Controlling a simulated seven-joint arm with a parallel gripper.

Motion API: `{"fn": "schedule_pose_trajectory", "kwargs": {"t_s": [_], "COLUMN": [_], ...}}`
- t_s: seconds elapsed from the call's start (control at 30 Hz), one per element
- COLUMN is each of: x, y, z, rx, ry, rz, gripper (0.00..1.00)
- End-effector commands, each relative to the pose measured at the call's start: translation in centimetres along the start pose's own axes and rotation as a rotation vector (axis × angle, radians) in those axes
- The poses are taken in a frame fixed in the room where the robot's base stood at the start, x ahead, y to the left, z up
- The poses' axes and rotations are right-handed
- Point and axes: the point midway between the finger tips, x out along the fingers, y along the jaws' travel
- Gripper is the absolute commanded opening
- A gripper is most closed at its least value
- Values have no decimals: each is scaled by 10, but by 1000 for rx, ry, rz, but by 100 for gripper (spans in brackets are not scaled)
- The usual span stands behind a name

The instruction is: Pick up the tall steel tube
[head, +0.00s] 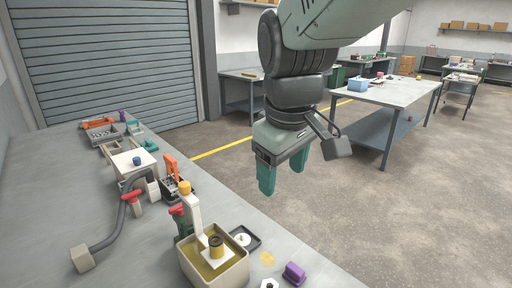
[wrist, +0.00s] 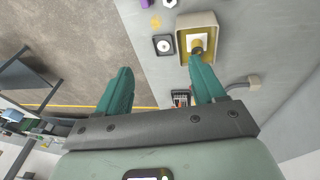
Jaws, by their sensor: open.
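My gripper (head: 282,180) hangs in the air beyond the right edge of the near bench, fingers down, open and empty. Its two green fingers (wrist: 162,70) show spread apart in the wrist view, with nothing between them. I cannot pick out a tall steel tube for certain in either view. A short yellow cylinder with a dark top (head: 216,246) stands on a white plate in a tan basin (head: 240,276) of yellow liquid. The basin also shows in the wrist view (wrist: 212,20), partly behind the right finger.
The near bench (head: 60,200) holds a grey bent hose (head: 112,232), a black tray with a white disc (head: 243,238), a purple block (head: 294,272) and a white stand (head: 133,164). Several small parts crowd its far end. A second table (head: 400,92) stands across clear floor.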

Motion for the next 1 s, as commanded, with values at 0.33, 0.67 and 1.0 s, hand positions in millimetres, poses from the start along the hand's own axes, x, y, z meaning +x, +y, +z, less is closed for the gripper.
{"fn": "schedule_pose_trajectory", "kwargs": {"t_s": [0.33, 0.67, 1.0], "x": [125, 183, 228], "y": [-46, -77, -85], "z": [-108, -132, -121], "rx": [-593, -799, -798], "ry": [-102, -116, -116], "rz": [-175, -248, -248], "gripper": [69, 69, 69]}}
